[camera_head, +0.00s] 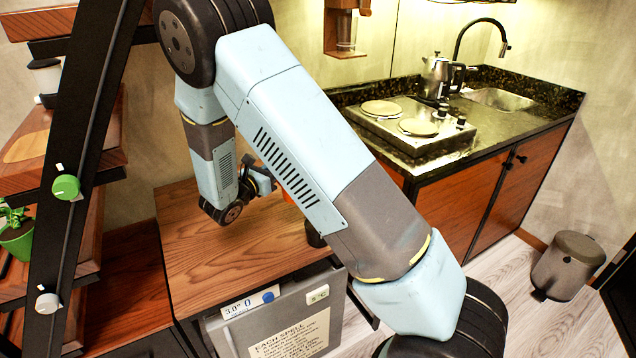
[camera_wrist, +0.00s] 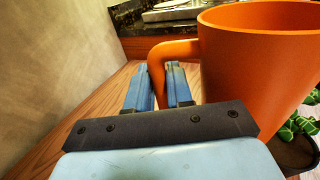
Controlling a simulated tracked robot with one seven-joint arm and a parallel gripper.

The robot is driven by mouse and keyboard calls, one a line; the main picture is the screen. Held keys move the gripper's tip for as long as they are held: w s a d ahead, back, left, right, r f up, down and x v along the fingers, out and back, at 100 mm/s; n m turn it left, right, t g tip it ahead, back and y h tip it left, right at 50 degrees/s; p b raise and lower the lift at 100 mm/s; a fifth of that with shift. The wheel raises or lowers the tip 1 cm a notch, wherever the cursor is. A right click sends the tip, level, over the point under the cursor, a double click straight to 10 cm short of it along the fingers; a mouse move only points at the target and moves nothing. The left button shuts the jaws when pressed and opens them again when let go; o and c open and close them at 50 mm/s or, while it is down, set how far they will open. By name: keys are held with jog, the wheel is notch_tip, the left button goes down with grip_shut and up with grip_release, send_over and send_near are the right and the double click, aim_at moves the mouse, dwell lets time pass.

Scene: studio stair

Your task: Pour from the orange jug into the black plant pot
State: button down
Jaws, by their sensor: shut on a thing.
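The orange jug (camera_wrist: 258,70) fills the right of the wrist view, its rim at the top and its body roughly upright. My gripper (camera_wrist: 160,82) has its two blue fingers on either side of the jug's handle, shut on it. In the head view my gripper (camera_head: 262,182) is above the wooden table, and only a sliver of the jug (camera_head: 288,191) shows behind my arm. The black plant pot (camera_head: 314,237) is mostly hidden by my arm there. In the wrist view, green leaves and the dark pot (camera_wrist: 298,156) show beside the jug at the lower right. Inside the jug is hidden.
The wooden table (camera_head: 205,265) has clear room at its left. A small fridge (camera_head: 290,325) stands below its front edge. A counter with a hob (camera_head: 412,125), a kettle (camera_head: 440,75) and a sink (camera_head: 500,98) lies behind right. Shelves stand at left, a bin (camera_head: 566,265) at right.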

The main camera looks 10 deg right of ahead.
jog(key=shift+w+d, duration=0.2)
jog(key=shift+w, duration=0.2)
jog(key=shift+s, duration=0.1)
jog(key=shift+s+d+r+m+t, duration=0.15)
jog(key=shift+s+r+m, duration=0.05)
jog(key=shift+r+m, duration=0.3)
jog(key=shift+s+d+r+m+t, duration=0.15)
jog(key=shift+s+r+m, duration=0.05)
jog(key=shift+r+m, duration=0.3)
jog(key=s+d+r+m+h+p, duration=0.1)
jog(key=s+d+r+m, duration=0.1)
jog(key=r+m, duration=0.4)
notch_tip(320, 180, up, 4)
jog(key=shift+s+d+f, duration=0.1)
jog(key=shift+s+d, duration=0.05)
jog(key=shift+s, duration=0.75)
jog(key=shift+s+d+m+h+p, duration=0.25)
jog(key=shift+s+m+h+p, duration=0.1)
jog(key=shift+m+p, duration=0.55)
jog(key=shift+s+r+m+p, duration=0.2)
jog(key=shift+r+m+p, duration=0.35)
jog(key=shift+p, duration=0.3)
dwell(1.6)
